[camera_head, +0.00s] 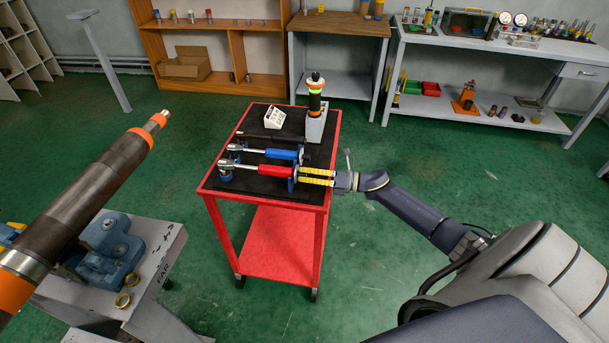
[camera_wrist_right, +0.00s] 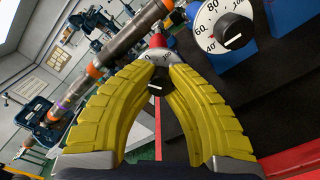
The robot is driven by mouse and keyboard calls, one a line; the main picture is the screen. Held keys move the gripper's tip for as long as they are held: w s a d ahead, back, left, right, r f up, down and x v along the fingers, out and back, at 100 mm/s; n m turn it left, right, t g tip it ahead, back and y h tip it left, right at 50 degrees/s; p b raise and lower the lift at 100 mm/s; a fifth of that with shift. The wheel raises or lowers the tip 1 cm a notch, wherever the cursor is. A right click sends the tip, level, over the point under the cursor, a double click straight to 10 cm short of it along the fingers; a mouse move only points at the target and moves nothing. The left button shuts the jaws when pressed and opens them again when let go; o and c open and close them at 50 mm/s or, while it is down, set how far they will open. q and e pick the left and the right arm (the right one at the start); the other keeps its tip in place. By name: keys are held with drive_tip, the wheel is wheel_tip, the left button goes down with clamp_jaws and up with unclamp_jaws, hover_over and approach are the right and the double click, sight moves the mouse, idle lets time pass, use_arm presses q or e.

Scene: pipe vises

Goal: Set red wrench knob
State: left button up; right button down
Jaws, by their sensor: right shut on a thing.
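The red wrench (camera_head: 275,171) lies on the black mat of the red cart, its handle end toward the right. In the right wrist view, its red handle (camera_wrist_right: 157,41) shows beyond a white dial (camera_wrist_right: 160,56) and black knob (camera_wrist_right: 155,88). My right gripper (camera_head: 302,175) reaches in from the right at the handle end. Its yellow fingers (camera_wrist_right: 158,75) are shut around the knob, with the dial partly covered. My left gripper is in neither view.
The blue wrench (camera_head: 282,154) lies parallel behind the red one; its numbered dial (camera_wrist_right: 233,30) is close beside my fingers. A grey stand (camera_head: 316,127) and a white block (camera_head: 274,117) sit farther back on the cart. A large pipe (camera_head: 85,200) lies in a vise at left.

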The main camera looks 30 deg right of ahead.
idle(0.4)
drive_tip(key=c, duration=1.1)
unclamp_jaws()
drive_tip(key=shift+c, duration=0.2)
drive_tip(key=shift+d, duration=0.1)
drive_tip(key=v, duration=1.2)
